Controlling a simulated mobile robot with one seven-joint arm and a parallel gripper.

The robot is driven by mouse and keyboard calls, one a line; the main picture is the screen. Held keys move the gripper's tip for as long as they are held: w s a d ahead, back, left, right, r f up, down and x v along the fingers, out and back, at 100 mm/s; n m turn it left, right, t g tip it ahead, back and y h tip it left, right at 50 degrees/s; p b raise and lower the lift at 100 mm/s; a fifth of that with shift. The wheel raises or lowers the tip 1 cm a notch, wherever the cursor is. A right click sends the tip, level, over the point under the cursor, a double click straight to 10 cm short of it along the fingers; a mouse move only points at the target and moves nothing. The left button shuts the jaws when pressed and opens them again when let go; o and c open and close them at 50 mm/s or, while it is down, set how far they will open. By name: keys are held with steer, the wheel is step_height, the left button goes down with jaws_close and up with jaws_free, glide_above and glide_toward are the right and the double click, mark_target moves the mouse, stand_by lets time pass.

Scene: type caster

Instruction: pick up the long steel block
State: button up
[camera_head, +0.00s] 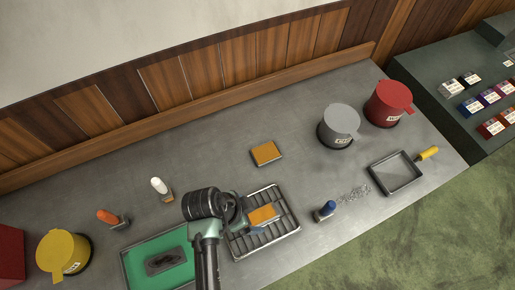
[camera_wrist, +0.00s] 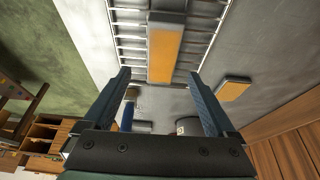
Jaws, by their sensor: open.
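A block with an orange face (camera_head: 263,214) lies on the wire rack (camera_head: 289,229). In the wrist view the orange face (camera_wrist: 161,55) runs up to a grey, metal-looking part (camera_wrist: 167,18). I cannot tell for certain that this is the long steel block. A similar orange-topped block (camera_head: 266,153) lies on the bare counter behind the rack, and it shows at the right of the wrist view (camera_wrist: 234,89). My gripper (camera_wrist: 158,77) is open over the rack, with the orange face framed between its fingers and no visible contact. In the head view my arm partly hides the rack's left side.
A green tray (camera_head: 133,269) holding a dark tool (camera_head: 166,262) is left of the rack. A blue-topped object (camera_head: 326,210) stands right of it. Grey (camera_head: 340,122), red (camera_head: 386,105) and yellow (camera_head: 58,255) pots stand farther out. The counter's back middle is mostly clear.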

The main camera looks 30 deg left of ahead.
mark_target(257, 216)
steer(key=shift+a+p+x, duration=0.15)
steer(key=shift+p+x, duration=0.2)
steer(key=shift+x, duration=0.9)
steer(key=shift+a+p+x, duration=0.15)
steer(key=shift+p+x, duration=0.15)
steer(key=shift+x, duration=0.95)
steer(key=shift+s+f, duration=0.1)
steer(key=shift+f, duration=0.05)
jaws_close()
